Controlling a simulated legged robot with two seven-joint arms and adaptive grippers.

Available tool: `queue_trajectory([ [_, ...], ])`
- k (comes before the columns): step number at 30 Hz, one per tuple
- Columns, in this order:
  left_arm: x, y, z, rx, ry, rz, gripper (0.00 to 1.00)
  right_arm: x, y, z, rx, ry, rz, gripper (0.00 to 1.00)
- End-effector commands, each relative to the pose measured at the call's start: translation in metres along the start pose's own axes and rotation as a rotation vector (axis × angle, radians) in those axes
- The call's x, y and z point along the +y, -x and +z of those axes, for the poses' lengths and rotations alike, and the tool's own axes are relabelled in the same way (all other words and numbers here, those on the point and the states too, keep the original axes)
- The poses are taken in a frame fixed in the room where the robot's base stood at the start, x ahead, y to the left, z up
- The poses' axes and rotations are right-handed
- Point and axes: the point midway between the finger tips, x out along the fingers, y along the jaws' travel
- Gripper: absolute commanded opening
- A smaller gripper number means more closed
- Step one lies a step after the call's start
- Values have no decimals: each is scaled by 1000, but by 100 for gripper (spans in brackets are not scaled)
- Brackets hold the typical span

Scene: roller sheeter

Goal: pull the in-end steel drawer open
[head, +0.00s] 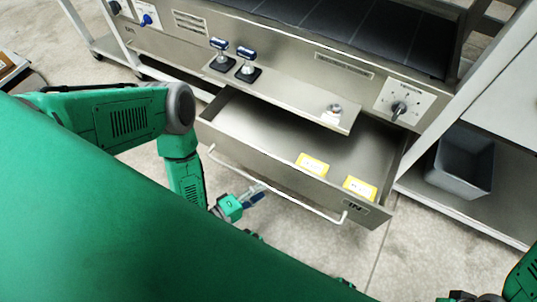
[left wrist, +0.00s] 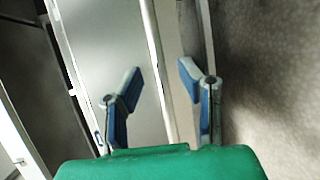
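The steel drawer (head: 285,166) marked "IN" stands pulled out from under the machine, its inside showing. Two yellow labels sit at its front edge. Its long bar handle (head: 290,199) runs along the front. My left gripper (head: 258,192) is at the middle of the handle, close to it. In the left wrist view my left gripper (left wrist: 160,72) has its two blue-padded fingers spread apart, with the handle bar (left wrist: 158,70) running between them; I see no grip on it. Of my right arm only dark and green parts show at the bottom right corner; its fingers cannot be made out.
Above the drawer is a steel shelf (head: 300,105) with two blue-topped knobs. A control panel with a black dial (head: 399,108) is at the right. A grey bin (head: 462,160) stands on a low shelf at right. The floor before the drawer is clear.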

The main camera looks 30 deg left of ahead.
Motion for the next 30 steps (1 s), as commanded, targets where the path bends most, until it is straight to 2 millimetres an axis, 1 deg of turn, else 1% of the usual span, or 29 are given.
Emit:
queue_trajectory([
  [1,-1,13,0,1,1,-6,32,0,0,0,0,0,0,40],
  [6,-1,47,0,1,1,-5,32,0,0,0,0,0,0,40],
  [9,-1,62,0,0,2,-3,32,0,0,0,0,0,0,40],
  [12,-1,71,1,0,1,-3,32,0,0,0,0,0,0,40],
  [17,-1,76,1,-1,1,-2,32,0,0,0,0,0,0,40],
  [30,-1,76,1,-1,1,-2,32,0,-1,-1,-2,0,0,40],
])
